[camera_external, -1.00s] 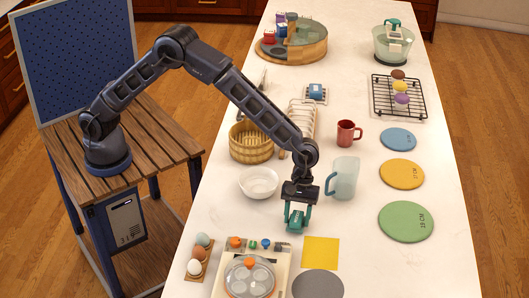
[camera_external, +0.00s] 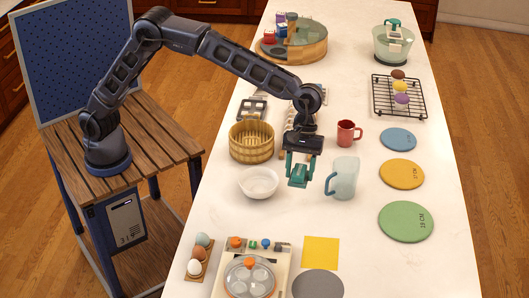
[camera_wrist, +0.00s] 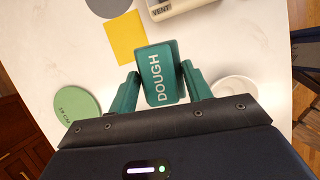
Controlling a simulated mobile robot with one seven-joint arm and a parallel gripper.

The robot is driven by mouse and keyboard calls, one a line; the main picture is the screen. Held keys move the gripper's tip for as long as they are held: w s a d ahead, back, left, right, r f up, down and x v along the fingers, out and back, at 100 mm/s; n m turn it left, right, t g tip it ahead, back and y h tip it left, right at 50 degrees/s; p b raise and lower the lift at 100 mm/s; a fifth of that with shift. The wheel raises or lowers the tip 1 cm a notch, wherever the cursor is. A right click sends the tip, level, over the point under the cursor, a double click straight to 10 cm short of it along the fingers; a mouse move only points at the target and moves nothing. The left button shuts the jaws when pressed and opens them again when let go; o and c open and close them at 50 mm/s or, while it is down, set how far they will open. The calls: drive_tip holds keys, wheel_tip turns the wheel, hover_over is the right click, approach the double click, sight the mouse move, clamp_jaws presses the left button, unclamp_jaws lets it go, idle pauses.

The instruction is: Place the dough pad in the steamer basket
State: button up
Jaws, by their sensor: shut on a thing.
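My gripper (camera_external: 299,172) is shut on the teal dough pad (camera_external: 298,181), which hangs above the counter between the white bowl and the glass pitcher. In the wrist view the pad (camera_wrist: 161,78) shows the word DOUGH, with a teal finger of my gripper (camera_wrist: 160,90) on each side. The steamer basket (camera_external: 252,142) is a round, open wooden tub with a slatted inside. It stands to the left of my gripper and a little farther back.
A white bowl (camera_external: 258,183) stands in front of the basket. A frosted pitcher (camera_external: 343,178) and red mug (camera_external: 347,133) stand right of my gripper. A pale rack behind my gripper is partly hidden. A yellow square (camera_external: 321,252) lies in front on clear counter.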

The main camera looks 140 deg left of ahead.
drive_tip(key=s+a+r+n+t+y, duration=0.1)
drive_tip(key=s+a+r+n, duration=0.15)
drive_tip(key=s, duration=0.35)
drive_tip(key=s+a+r+n+y, duration=0.1)
drive_tip(key=s+a+n, duration=0.1)
drive_tip(key=s+n, duration=0.35)
drive_tip(key=s+a+r+n+t+y, duration=0.1)
drive_tip(key=s+a+r+n+y, duration=0.1)
drive_tip(key=s, duration=0.6)
drive_tip(key=n+g+y, duration=0.2)
drive_tip(key=n+y, duration=0.1)
drive_tip(key=n, duration=0.6)
hover_over(254, 143)
drive_tip(key=s+d, duration=0.1)
drive_tip(key=f, duration=0.1)
wheel_tip(254, 143, down, 20)
drive_tip(key=shift+s, duration=0.1)
drive_tip(key=shift+f, duration=0.15)
drive_tip(key=o, duration=1)
drive_tip(key=shift+c, duration=0.2)
